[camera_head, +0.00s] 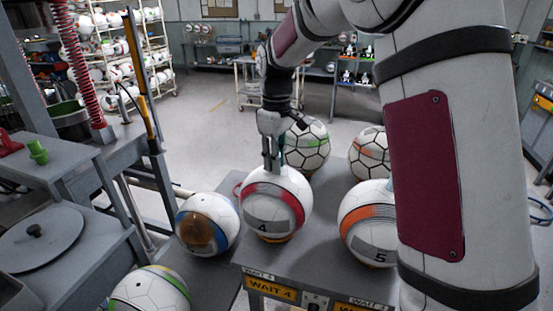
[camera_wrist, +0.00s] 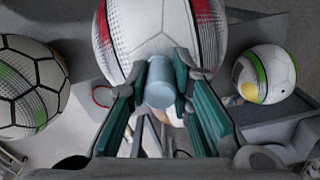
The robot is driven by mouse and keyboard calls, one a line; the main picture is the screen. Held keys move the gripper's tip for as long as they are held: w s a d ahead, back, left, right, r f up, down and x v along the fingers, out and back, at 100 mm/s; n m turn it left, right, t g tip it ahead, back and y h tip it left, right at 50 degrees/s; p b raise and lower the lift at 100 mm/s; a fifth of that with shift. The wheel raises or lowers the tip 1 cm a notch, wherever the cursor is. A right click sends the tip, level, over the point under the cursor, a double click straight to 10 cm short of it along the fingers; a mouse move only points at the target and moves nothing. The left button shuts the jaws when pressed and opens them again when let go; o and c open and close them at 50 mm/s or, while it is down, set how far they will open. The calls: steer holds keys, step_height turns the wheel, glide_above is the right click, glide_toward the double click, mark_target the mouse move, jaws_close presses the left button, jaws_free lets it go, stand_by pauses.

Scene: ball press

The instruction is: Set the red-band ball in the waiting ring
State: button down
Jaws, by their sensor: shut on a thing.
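The red-band ball (camera_head: 275,207), marked 4, is white with a red band and a grey panel. My gripper (camera_head: 271,165) is directly above it, pointing down. In the wrist view my gripper (camera_wrist: 160,85) is shut on a pale blue-grey stub (camera_wrist: 159,88) at the ball, and the red-band ball (camera_wrist: 150,30) fills the top middle. A yellow piece, likely the waiting ring (camera_head: 274,240), shows just under the ball, behind the "WAIT 4" label (camera_head: 270,290). The ball hides most of it. I cannot tell whether the ball touches it.
An orange-band ball (camera_head: 368,222) marked 5 stands close on the right. A blue-band ball (camera_head: 207,224) is close on the left. Two patterned balls (camera_head: 306,146) (camera_head: 369,153) stand behind. A green-and-yellow-band ball (camera_head: 150,291) is at the front left.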

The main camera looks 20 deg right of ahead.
steer(key=shift+f, duration=0.25)
steer(key=c, duration=1.4)
jaws_free()
steer(key=shift+f, duration=0.1)
step_height(320, 180, up, 12)
steer(key=shift+f+b, duration=0.1)
steer(key=shift+b, duration=1)
steer(key=s+r+m+t, duration=0.3)
steer(key=s+r, duration=0.1)
steer(key=s, duration=1)
steer(key=s+f+m, duration=0.1)
steer(key=s+f, duration=0.1)
steer(key=s, duration=0.2)
steer(key=s+f+m+t, duration=0.1)
steer(key=s+f+m, duration=0.1)
steer(key=s, duration=0.3)
steer(key=s+f+m+t, duration=0.1)
steer(key=s+f, duration=0.2)
steer(key=s, duration=0.2)
steer(key=shift+f+m, duration=0.15)
steer(key=shift+m, duration=0.15)
